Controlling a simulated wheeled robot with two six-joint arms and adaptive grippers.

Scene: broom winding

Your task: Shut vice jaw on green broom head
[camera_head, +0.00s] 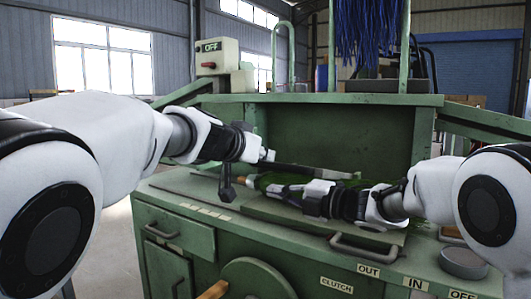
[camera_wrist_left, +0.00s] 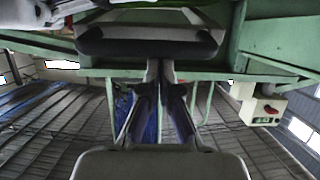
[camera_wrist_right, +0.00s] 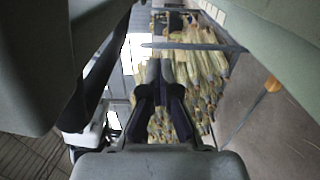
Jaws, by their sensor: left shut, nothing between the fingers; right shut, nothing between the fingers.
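The green broom head (camera_head: 265,180) lies on the green workbench, partly covered by my right arm and gripper. A dark bar (camera_head: 315,171), which looks like the vice jaw, runs just behind and above it; I cannot tell how tightly it closes. My left gripper (camera_head: 268,155) is shut and empty above the left end of the bar. In the left wrist view its fingertips (camera_wrist_left: 165,64) are at a dark, round-ended bar (camera_wrist_left: 147,42); contact is unclear. My right gripper (camera_head: 282,189) is shut and empty, low over the bench in front of the broom head. Its fingertips show in the right wrist view (camera_wrist_right: 160,64).
Blue bristles (camera_head: 368,28) hang above the bench. A switch box (camera_head: 216,57) stands at the back left. A round grey tin (camera_head: 464,262) sits at the front right. Yellowish bundles (camera_wrist_right: 205,70) show in the right wrist view.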

